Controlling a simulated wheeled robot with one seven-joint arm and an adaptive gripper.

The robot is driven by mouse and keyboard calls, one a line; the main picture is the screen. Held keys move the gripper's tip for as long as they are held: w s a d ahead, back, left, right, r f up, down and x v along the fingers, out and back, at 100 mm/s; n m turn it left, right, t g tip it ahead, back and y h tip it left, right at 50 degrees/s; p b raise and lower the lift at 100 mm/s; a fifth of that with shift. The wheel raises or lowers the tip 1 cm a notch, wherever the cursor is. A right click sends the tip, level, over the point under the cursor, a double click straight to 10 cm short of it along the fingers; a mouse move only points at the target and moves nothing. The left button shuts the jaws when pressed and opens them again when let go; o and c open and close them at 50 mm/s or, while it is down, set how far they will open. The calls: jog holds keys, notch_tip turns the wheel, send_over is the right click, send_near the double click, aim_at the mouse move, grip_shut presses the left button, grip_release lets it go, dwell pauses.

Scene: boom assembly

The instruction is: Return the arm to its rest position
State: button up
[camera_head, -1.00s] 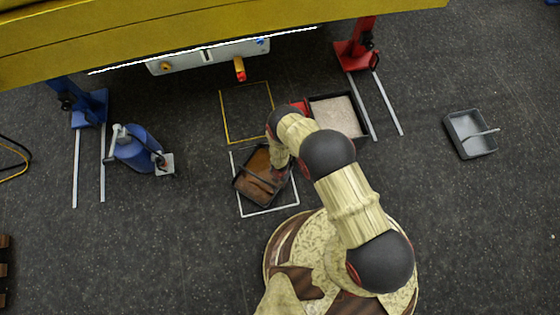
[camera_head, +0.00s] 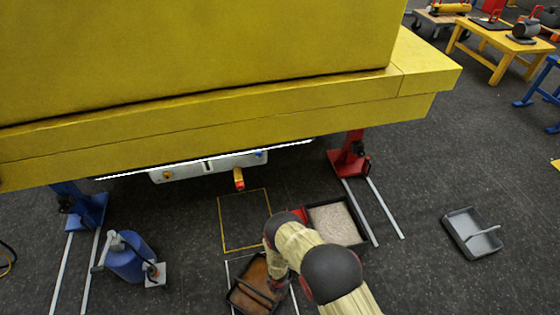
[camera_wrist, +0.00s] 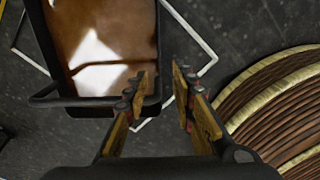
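My arm (camera_head: 330,272) reaches down from the lower right to a dark tray with brown liquid (camera_head: 248,288) on the floor. My gripper (camera_wrist: 162,84) shows in the wrist view with its two fingers apart and nothing between them. It is over the near right corner of the tray, which also shows in the wrist view (camera_wrist: 152,40). I cannot tell whether a finger touches the rim. In the head view the gripper is mostly hidden by my arm.
A yellow boom (camera_head: 200,130) hangs low across the back, on blue (camera_head: 88,208) and red (camera_head: 348,160) stands. A bin of pale granules (camera_head: 337,222) is right of the tray. A grey tray (camera_head: 470,236) lies in free floor at right.

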jog(key=s+d+r+m+g+h, duration=0.2)
jog(key=s+d+r+m+h, duration=0.15)
jog(key=s+d+m, duration=0.4)
jog(key=w+d+r+m+p, duration=0.1)
jog(key=w+r+m, duration=0.3)
jog(key=r, duration=1.1)
jog(key=w+d+r+m+p, duration=0.15)
jog(key=r+m, duration=0.45)
jog(key=r, duration=1)
jog(key=w+d+r+m, duration=0.15)
jog(key=r+m, duration=0.35)
jog(key=r, duration=1)
jog(key=s+d+r+m+t+y+p, duration=0.1)
jog(key=s+d+r+m+t, duration=0.1)
jog(key=r, duration=1.2)
jog(key=s+d+r+m+t+y+p, duration=0.1)
jog(key=s+d+r+m+t+p, duration=0.1)
jog(key=r, duration=1.2)
jog(key=s+d+r+m+t+y+p, duration=0.1)
jog(key=s+d+r+m+t, duration=0.2)
jog(key=r, duration=1.1)
jog(key=shift+s+d+t+p, duration=0.35)
jog(key=shift+s+d, duration=0.6)
jog(key=shift+s, duration=1.15)
